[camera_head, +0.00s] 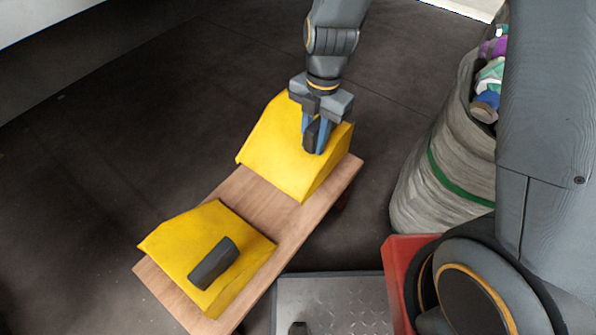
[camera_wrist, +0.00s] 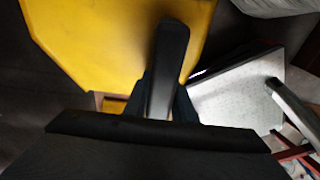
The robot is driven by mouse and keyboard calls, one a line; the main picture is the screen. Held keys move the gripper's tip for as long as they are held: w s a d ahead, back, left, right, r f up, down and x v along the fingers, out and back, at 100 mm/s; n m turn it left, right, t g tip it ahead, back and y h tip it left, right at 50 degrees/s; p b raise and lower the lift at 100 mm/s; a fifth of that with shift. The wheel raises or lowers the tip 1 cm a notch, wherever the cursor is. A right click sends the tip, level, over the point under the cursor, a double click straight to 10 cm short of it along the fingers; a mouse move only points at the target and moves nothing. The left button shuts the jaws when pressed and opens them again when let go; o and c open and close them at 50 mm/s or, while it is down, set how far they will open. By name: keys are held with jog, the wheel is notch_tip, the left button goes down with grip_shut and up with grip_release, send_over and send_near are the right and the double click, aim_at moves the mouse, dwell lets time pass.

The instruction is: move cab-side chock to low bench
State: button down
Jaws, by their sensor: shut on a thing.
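Two yellow wedge chocks with dark handles are on a low wooden bench (camera_head: 262,200) in the head view. The far chock (camera_head: 272,150) is at the bench's upper right end, and my gripper (camera_head: 316,140) is shut on its dark handle from above. The near chock (camera_head: 190,240) sits at the lower left end, its handle (camera_head: 213,263) free. In the wrist view the held chock (camera_wrist: 110,40) fills the upper left, with its handle (camera_wrist: 168,60) between my blue fingers. I cannot tell whether the held chock rests on the bench or is slightly above it.
A grey woven sack (camera_head: 440,165) of mixed waste stands at the right. A metal tread plate (camera_head: 330,298) lies at the bottom, beside a red part (camera_head: 398,275). The dark floor (camera_head: 120,120) to the left is clear.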

aim_at(312, 161)
jog(key=shift+f+b, duration=1.2)
jog(key=shift+f, duration=3.05)
jog(key=c, duration=1.5)
grip_release()
